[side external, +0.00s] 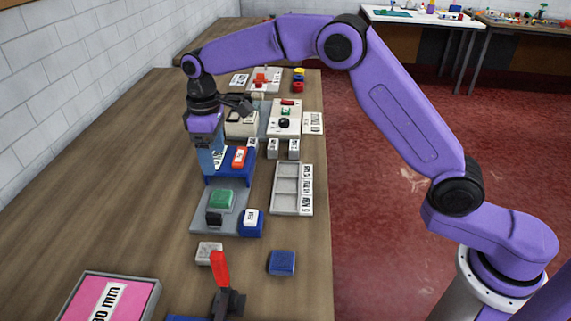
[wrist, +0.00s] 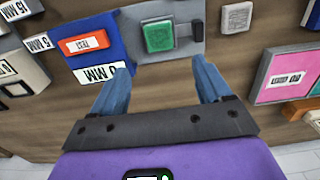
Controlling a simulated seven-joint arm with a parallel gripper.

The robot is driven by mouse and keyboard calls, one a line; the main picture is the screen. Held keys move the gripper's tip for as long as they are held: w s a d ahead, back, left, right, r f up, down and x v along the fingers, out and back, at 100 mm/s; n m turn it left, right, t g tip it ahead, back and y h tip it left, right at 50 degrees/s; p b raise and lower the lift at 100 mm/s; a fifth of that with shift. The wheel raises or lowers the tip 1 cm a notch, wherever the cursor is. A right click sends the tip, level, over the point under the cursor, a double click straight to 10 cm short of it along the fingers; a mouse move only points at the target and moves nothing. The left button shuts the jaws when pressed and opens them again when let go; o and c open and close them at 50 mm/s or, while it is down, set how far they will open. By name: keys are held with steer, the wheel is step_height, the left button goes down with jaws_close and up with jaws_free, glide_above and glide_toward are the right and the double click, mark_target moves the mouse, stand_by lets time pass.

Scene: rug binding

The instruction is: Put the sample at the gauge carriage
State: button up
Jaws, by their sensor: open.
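My gripper (side external: 212,160) points down on the wall side of the blue block with the orange button. In the wrist view its two blue fingers (wrist: 160,66) stand wide apart with nothing between them. The blue block with an orange TEST button (side external: 239,157) also shows in the wrist view (wrist: 88,43). A green square block (side external: 221,201) sits on a grey plate (side external: 237,191); the green block also shows in the wrist view (wrist: 158,37). A blue square piece (side external: 282,262) and a whitish block (side external: 209,252) lie nearer the camera. I cannot tell which is the sample or the gauge carriage.
A pale compartment tray (side external: 286,172) lies along the bench's right edge. A box with a black knob (side external: 285,122) stands further back. A red-handled lever (side external: 220,270) and a pink panel (side external: 85,297) are near the front. Bare bench lies along the wall.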

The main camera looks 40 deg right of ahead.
steer(key=s+d+r+n, duration=0.1)
steer(key=s+d+r, duration=0.15)
steer(key=s, duration=0.65)
steer(key=s+d+r+n, duration=0.1)
steer(key=s+d+r, duration=0.15)
steer(key=s, duration=0.75)
steer(key=s+d+f, duration=0.1)
steer(key=s+d, duration=0.6)
steer(key=s, duration=0.3)
steer(key=s+d+f+n, duration=0.1)
steer(key=s+d+f, duration=0.1)
steer(key=s+d, duration=0.5)
steer(key=s, duration=0.3)
steer(key=shift+d+f+n, duration=0.25)
steer(key=shift+d+n, duration=0.05)
steer(key=shift+d, duration=0.1)
